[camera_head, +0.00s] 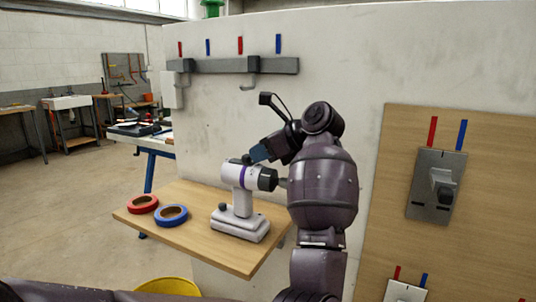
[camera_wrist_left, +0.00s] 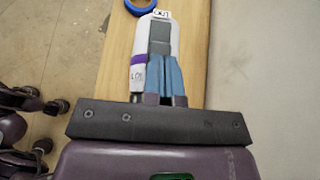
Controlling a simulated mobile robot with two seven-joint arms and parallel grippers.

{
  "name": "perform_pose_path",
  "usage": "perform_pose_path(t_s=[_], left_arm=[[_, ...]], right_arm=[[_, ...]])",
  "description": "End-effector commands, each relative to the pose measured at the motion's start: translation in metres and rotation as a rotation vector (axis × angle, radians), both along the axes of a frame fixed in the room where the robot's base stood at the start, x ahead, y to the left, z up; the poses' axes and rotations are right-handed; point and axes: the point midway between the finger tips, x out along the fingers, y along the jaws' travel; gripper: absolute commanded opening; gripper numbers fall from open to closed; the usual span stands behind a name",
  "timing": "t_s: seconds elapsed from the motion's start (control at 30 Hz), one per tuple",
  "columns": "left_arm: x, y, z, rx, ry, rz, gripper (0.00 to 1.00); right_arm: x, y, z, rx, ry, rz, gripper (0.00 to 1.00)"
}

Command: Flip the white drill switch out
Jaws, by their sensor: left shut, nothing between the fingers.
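The white drill (camera_head: 240,177), with a purple band and a dark chuck, stands upright on its white base on a wooden shelf. In the left wrist view I see the drill (camera_wrist_left: 141,45) from above, with a grey panel (camera_wrist_left: 160,38) along its top and a label reading "OUT" (camera_wrist_left: 161,14) at the far end. My left gripper (camera_head: 256,155) is at the top of the drill, its blue fingers shut and empty. The fingers (camera_wrist_left: 162,60) lie over the grey panel; I cannot tell whether they touch it. The switch's position is not clear. My right gripper is not in view.
A red tape roll (camera_head: 143,204) and a blue tape roll (camera_head: 172,215) lie on the wooden shelf (camera_head: 190,242), left of the drill. A pale wall (camera_head: 345,60) rises behind. A wooden panel (camera_head: 490,220) with a grey switch plate (camera_head: 425,200) is at right. A yellow bucket (camera_head: 166,287) stands below.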

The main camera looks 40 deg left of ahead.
Motion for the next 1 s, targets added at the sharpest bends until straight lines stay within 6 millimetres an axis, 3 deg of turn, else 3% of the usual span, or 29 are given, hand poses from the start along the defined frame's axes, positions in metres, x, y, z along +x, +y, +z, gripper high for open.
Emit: perform_pose_path(t_s=[0.33, 0.6, 1.0], left_arm=[[-0.001, 0.003, 0.001, 0.000, -0.001, 0.001, 0.00], [-0.010, 0.034, 0.002, 0.000, -0.002, 0.001, 0.00], [-0.010, 0.031, 0.000, 0.000, 0.000, 0.000, 0.00]], right_arm=[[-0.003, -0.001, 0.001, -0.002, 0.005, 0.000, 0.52], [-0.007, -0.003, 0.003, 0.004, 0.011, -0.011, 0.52], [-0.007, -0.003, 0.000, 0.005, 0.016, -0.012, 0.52]])
